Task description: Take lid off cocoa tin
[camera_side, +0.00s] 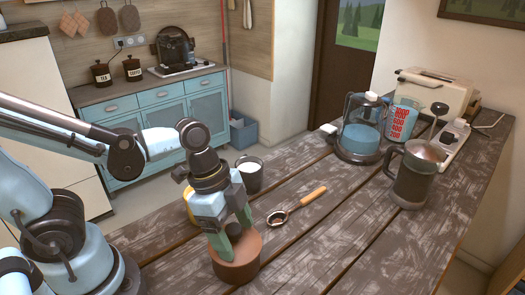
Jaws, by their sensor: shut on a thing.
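The cocoa tin (238,274) looks like a short reddish-brown round tin at the front edge of the wooden table. Its lid (254,242) is the brown round top, with a dark knob (234,229) in the middle. My gripper (232,238) points down over the tin, its green fingers on either side of the knob. It is shut on the knob. The lid appears to sit on the tin; no gap shows between them. The fingers hide part of the lid's top.
Close behind my gripper stand a dark cup (249,177) with white contents and a partly hidden yellow thing (190,203). A wooden-handled scoop (295,207) lies to the right. A kettle (360,135), red-marked jug (402,120) and dark metal pot (413,180) stand further right. The front-right tabletop is clear.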

